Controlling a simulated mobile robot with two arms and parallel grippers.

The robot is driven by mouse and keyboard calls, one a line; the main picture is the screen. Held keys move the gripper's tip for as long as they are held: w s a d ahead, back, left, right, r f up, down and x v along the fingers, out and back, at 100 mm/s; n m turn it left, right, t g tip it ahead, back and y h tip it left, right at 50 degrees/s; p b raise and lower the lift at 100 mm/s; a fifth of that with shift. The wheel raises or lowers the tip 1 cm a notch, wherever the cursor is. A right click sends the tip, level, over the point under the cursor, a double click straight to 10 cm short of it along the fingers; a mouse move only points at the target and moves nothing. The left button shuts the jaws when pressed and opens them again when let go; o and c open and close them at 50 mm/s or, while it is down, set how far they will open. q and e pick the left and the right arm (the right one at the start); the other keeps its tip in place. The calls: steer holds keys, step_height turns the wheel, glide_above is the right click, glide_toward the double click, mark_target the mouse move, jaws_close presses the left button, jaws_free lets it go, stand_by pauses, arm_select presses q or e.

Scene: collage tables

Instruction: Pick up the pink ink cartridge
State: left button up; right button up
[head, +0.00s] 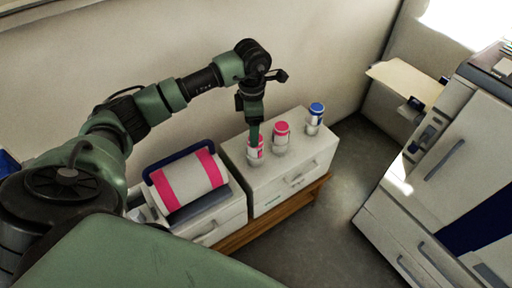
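Three small bottle-like cartridges stand upright on a white cabinet (300,172). The left one (257,153) is white with pink parts and is partly hidden by my gripper. The middle one (281,139) has a pink cap and a pink band. The right one (315,119) has a blue cap. My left gripper (254,135) points down at the left cartridge and overlaps its top. Its fingers are too small and dark to tell whether they are open, shut or touching it. My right gripper is out of view.
A machine with a white and pink roll (188,182) stands left of the cabinet. Both rest on a wooden bench (262,224). A large white printer-like machine (440,205) with an open tray (405,82) stands at the right. Grey floor lies between. A wall is close behind.

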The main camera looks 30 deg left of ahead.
mark_target(255, 151)
arm_select(q)
steer(key=f, duration=0.5)
steer(key=shift+w+d+f, duration=0.1)
steer(key=shift+w+d, duration=0.15)
steer(key=shift+d, duration=0.1)
steer(key=shift+f, duration=0.25)
jaws_close()
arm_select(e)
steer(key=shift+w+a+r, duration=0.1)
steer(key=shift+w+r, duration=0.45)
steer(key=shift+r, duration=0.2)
